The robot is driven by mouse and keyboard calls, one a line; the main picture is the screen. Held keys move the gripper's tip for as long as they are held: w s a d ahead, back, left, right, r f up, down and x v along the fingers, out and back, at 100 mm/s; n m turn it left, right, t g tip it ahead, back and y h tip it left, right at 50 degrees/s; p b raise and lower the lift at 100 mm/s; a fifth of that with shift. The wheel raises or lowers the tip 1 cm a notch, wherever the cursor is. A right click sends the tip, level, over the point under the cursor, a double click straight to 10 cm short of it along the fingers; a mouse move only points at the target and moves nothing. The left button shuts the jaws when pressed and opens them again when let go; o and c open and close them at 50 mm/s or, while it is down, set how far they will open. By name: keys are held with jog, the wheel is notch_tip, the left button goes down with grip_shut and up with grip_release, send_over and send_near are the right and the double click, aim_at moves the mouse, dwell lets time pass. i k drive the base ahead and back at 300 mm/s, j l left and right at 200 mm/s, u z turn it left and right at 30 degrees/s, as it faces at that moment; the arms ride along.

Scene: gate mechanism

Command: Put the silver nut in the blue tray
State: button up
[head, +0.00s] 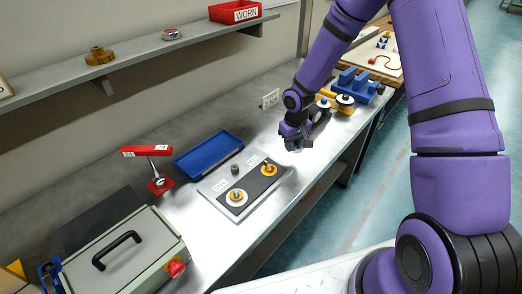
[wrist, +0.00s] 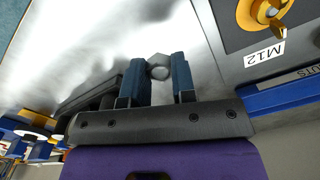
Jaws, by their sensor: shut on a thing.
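My gripper (head: 296,144) is low over the right part of the metal bench, to the right of the switch board. In the wrist view my gripper (wrist: 159,70) is shut on the silver nut (wrist: 158,66), a small bright hexagonal piece between the blue fingertips. I cannot tell how far it is above the bench. The blue tray (head: 178,160) lies to the left, behind the board, and looks empty. A blue edge with a partly visible label (wrist: 285,97) shows at the right of the wrist view; it seems to be the tray.
The board (head: 214,200) with two yellow-centred fittings and labels, one reading M12, lies between my gripper and the tray's front. A small grey cylinder (head: 235,169) stands nearby. A red-topped stand (head: 158,182) is left of the tray. A blue block (head: 355,84) stands behind my gripper.

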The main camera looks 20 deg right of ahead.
aim_at(210, 154)
jog(key=l+u, duration=1.1)
jog(key=i+l, duration=0.3)
